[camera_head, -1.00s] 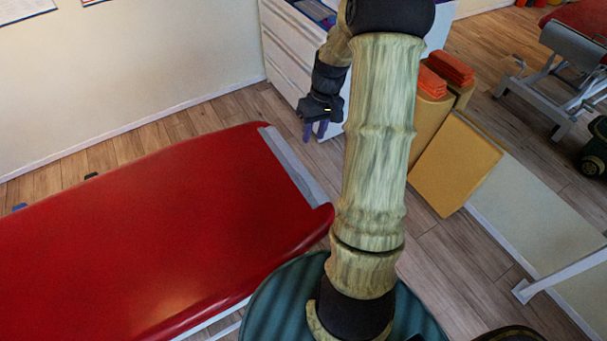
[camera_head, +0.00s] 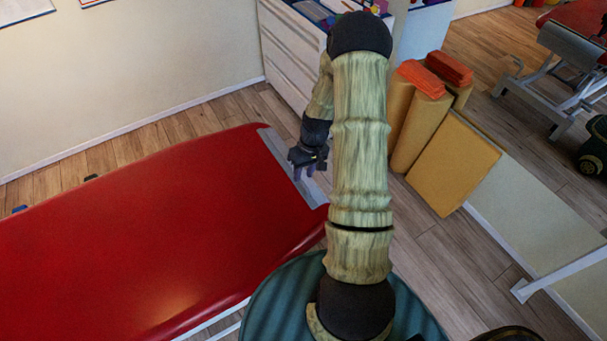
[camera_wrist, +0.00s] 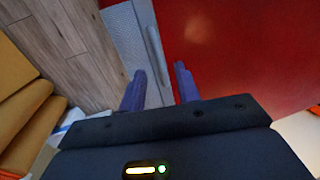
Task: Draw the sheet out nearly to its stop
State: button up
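The red treatment couch (camera_head: 150,220) fills the lower left of the head view. A grey strip (camera_head: 292,165), which may be the sheet or its holder, runs along the couch's right end. In the wrist view the grey strip (camera_wrist: 128,40) has a mesh-like surface, with a narrow grey bar (camera_wrist: 153,50) along its side next to the red top (camera_wrist: 240,50). My gripper (camera_head: 308,172) is just over this end. In the wrist view my gripper (camera_wrist: 160,72) has its two fingers apart, with nothing between them, on either side of the bar's line. Touch cannot be told.
A white drawer cabinet (camera_head: 290,55) stands behind my arm. Yellow foam blocks (camera_head: 455,165) and rolls with orange pieces on top (camera_head: 425,78) stand to the right.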

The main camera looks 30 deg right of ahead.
jog(key=shift+w+a+f, duration=0.15)
jog(key=shift+a+f, duration=0.15)
jog(key=shift+f, duration=0.5)
grip_shut()
